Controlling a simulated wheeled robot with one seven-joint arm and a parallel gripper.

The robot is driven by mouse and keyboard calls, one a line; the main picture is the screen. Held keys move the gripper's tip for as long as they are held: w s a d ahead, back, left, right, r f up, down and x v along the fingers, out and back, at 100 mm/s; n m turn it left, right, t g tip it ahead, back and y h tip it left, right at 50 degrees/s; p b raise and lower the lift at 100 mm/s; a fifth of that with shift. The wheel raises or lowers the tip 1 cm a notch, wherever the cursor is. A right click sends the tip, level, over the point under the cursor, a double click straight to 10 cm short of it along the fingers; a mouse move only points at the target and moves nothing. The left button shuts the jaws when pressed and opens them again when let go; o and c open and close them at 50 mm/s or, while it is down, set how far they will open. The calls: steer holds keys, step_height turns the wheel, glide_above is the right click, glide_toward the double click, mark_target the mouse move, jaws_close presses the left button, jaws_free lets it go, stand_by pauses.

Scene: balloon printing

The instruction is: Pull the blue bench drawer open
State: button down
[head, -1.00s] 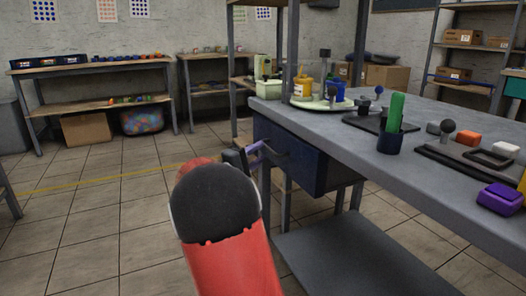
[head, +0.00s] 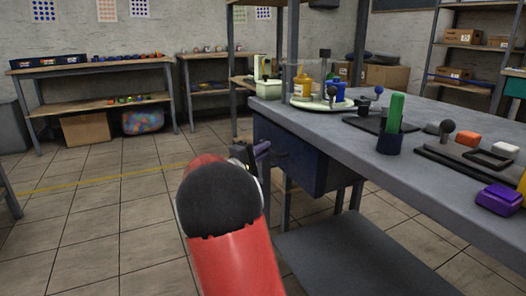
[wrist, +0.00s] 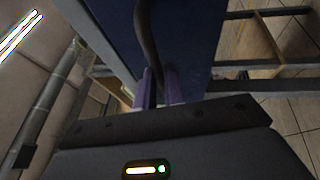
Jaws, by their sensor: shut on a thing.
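The blue drawer (head: 300,160) hangs under the left end of the grey workbench (head: 420,165). In the head view its front sits close under the bench top, with no open gap visible. In the wrist view the blue drawer front (wrist: 190,35) fills the upper middle, with a dark bar handle (wrist: 147,35) running down it. My gripper (head: 262,153) is at the drawer front, partly hidden behind my red and black arm. In the wrist view its purple fingers (wrist: 160,88) are shut on the handle's lower part.
On the bench top stand a dark cup with a green object (head: 395,120), a white round tray (head: 320,103) with bottles, and a purple block (head: 498,198). A grey lower shelf (head: 350,258) lies under the bench. The tiled floor left of the drawer is clear.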

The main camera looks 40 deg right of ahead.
steer(key=w+a+b, duration=0.1)
steer(key=w+a, duration=0.1)
steer(key=a, duration=0.8)
steer(key=w+a+b, duration=0.1)
steer(key=w+a, duration=0.2)
steer(key=a, duration=0.8)
steer(key=shift+a, duration=0.3)
steer(key=c, duration=1.5)
jaws_free()
steer(key=v, duration=0.7)
steer(key=shift+a, duration=0.4)
steer(key=shift+f, duration=0.1)
